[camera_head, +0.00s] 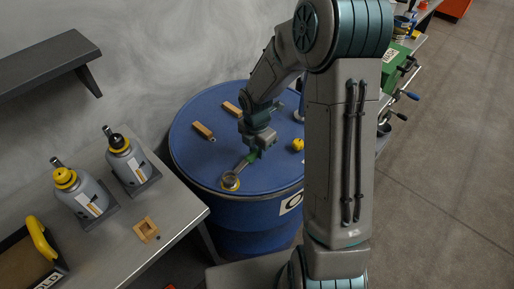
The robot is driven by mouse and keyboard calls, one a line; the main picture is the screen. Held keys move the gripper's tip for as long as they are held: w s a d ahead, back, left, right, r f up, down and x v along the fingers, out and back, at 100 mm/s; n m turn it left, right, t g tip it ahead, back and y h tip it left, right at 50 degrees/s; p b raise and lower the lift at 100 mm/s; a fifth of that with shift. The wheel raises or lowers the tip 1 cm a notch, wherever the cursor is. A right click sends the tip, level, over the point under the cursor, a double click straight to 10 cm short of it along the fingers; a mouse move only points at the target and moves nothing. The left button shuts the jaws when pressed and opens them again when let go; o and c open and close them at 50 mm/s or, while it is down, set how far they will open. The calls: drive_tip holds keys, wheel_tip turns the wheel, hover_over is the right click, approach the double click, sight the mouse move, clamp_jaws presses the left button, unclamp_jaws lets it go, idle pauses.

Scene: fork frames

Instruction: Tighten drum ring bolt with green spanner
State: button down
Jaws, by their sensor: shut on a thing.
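A blue drum (190,158) stands at the centre, with several small things on its lid. The drum ring bolt is not clearly visible, and my arm hides the right side of the drum.
Two wooden-looking blocks (203,130) and a yellow knob-like thing (297,144) lie on the lid. A left bench (105,240) holds two grey bottles (128,160) and a small wooden frame (146,229). A dark shelf (45,66) juts from the wall. Open floor (450,150) lies at right.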

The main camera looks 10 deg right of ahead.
drive_tip(key=shift+f+b, duration=0.8)
drive_tip(key=shift+f, duration=0.3)
idle(0.3)
drive_tip(key=shift+s+d+m, duration=0.3)
drive_tip(key=shift+s+m, duration=0.2)
drive_tip(key=shift+s+d+m, duration=0.25)
drive_tip(key=shift+s+m, duration=0.2)
drive_tip(key=shift+m, duration=0.05)
idle(0.7)
drive_tip(key=shift+s+d+m+b, duration=0.15)
drive_tip(key=shift+s+m+b, duration=0.05)
drive_tip(key=shift+s+m, duration=0.35)
drive_tip(key=shift+s+d+m+b, duration=0.15)
drive_tip(key=shift+s+m+b, duration=0.05)
drive_tip(key=shift+s+m, duration=0.35)
idle(0.4)
drive_tip(key=shift+s+d+m+b, duration=0.1)
drive_tip(key=shift+s+m+b, duration=0.45)
drive_tip(key=shift+s+m, duration=1.3)
idle(1.0)
drive_tip(key=shift+w+n+p, duration=0.3)
drive_tip(key=shift+w+n, duration=0.05)
